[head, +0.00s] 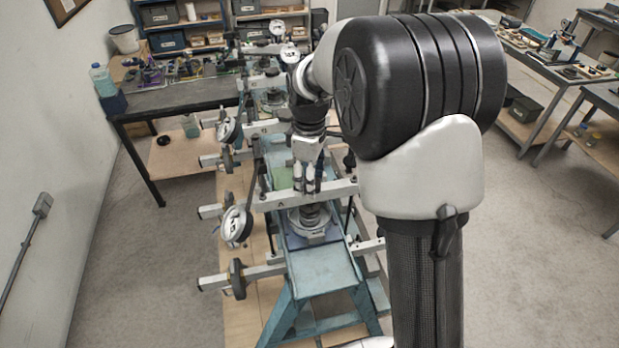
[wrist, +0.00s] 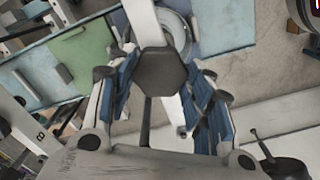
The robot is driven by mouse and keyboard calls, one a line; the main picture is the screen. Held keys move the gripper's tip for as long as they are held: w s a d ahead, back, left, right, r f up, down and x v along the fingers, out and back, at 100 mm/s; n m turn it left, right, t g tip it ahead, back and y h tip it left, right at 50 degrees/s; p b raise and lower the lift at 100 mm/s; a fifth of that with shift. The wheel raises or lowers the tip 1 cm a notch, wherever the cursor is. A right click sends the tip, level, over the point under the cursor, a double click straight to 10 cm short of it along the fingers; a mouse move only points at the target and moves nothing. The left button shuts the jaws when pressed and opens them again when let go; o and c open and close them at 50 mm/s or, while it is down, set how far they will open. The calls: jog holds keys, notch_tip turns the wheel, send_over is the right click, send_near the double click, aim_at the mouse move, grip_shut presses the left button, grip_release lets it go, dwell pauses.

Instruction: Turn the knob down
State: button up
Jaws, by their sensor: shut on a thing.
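A dark grey, angular knob (wrist: 160,72) sits between the two blue-padded fingers of my gripper (wrist: 165,95) in the wrist view. A thin dark stem runs from it toward the gripper's base. My gripper is shut on it, with a finger on either side. In the head view my gripper (head: 309,182) points down at the pale crossbar (head: 275,203) of the nearer lever frame, above a round grey base. The knob cannot be made out there, as the fingers cover that spot.
Round white dials (head: 236,225) and bars with dark weights stick out on the left of the blue frame (head: 325,268). A similar frame stands behind. A dark-topped workbench (head: 180,103) is at the far left. Open floor (head: 545,230) lies to the right.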

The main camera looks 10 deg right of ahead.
jog(key=m, duration=0.4)
jog(key=shift+m, duration=0.3)
jog(key=m, duration=1)
jog(key=shift+m, duration=0.4)
jog(key=shift+m+b, duration=0.3)
jog(key=shift+m, duration=2.3)
jog(key=o, duration=1.1)
jog(key=shift+r, duration=0.1)
